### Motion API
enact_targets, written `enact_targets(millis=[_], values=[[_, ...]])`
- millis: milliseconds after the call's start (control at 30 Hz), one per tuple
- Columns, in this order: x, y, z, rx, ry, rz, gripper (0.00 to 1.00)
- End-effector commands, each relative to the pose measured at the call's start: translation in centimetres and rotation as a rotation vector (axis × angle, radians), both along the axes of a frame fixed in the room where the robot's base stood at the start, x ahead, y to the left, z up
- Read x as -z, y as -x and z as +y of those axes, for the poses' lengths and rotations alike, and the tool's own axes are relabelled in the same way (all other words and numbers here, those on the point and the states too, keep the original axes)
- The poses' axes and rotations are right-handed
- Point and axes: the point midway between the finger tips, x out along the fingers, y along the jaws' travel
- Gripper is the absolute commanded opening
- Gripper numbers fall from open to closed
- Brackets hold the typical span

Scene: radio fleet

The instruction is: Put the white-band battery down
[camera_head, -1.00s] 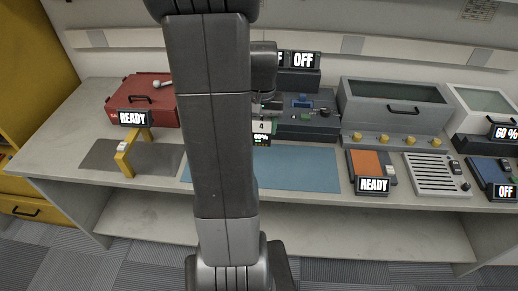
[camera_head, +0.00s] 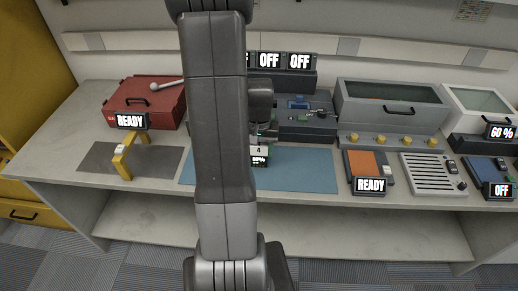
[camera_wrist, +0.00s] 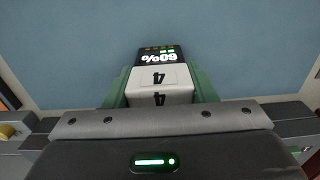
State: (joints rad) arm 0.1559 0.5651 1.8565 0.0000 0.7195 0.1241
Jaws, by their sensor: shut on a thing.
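The white-band battery (camera_head: 258,151) has a white band marked 4 and a dark end with a green-lit 60% display. It also shows in the wrist view (camera_wrist: 158,76). My gripper (camera_wrist: 162,88) is shut on it, with a green finger on each side. The battery is over the blue mat (camera_head: 305,172), which also fills much of the wrist view (camera_wrist: 60,45). I cannot tell whether the battery touches the mat. My arm hides the mat's left-middle part and part of the gripper in the head view.
Behind the mat stands a dark unit (camera_head: 308,125) under OFF signs. A red case (camera_head: 146,100) and a yellow stand (camera_head: 124,160) are left. A grey lidded box (camera_head: 392,105), an orange-topped device (camera_head: 366,164) and a slotted panel (camera_head: 432,172) are right. The mat's right part is clear.

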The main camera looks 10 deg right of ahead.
Motion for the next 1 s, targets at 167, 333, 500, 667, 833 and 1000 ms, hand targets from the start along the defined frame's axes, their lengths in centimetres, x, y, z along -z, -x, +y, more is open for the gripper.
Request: enact_targets(millis=[167, 333, 500, 667, 833, 1000], values=[[0.2, 0.0, 0.0, 0.0, 0.0, 0.0, 0.68], [0.2, 0.0, 0.0, 0.0, 0.0, 0.0, 0.72], [0.0, 0.0, 0.0, 0.0, 0.0, 0.0, 0.72], [-1.3, -0.1, 0.0, 0.0, 0.001, -0.004, 0.72], [-4.4, -0.1, 0.0, 0.0, 0.001, -0.007, 0.72], [-7.9, -0.1, 0.0, 0.0, 0.001, -0.007, 0.72]])
